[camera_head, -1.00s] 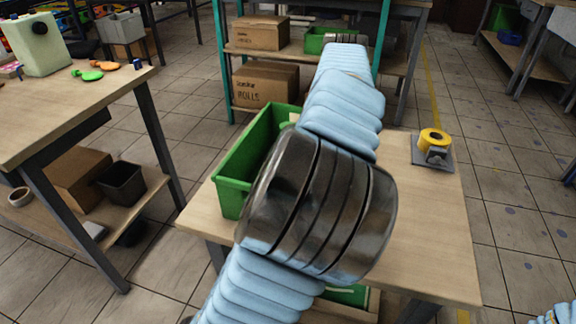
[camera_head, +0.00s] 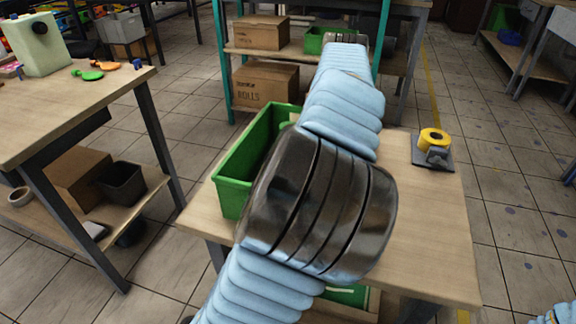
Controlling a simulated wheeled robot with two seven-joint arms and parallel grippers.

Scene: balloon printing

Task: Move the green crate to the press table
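A green crate (camera_head: 232,185) stands on a light wooden table (camera_head: 440,250) in the middle. Its right side is hidden behind my large metal-banded arm joint. My blue-sleeved arm rises from the bottom, passes over the table and reaches toward the shelf behind; no gripper fingers can be made out at its far end. A bit of my other arm shows in the bottom right corner, without its gripper. Another wooden table (camera_head: 70,105) at the left carries a pale green machine (camera_head: 42,45) with a black knob; I cannot tell for sure that it is the press table.
A yellow tape roll (camera_head: 434,137) sits on a grey holder at the table's right. Orange and green flat pieces (camera_head: 88,74) lie on the left table. A teal-framed shelf behind holds cardboard boxes (camera_head: 265,84) and a green bin (camera_head: 316,40). Tiled floor separates the two tables.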

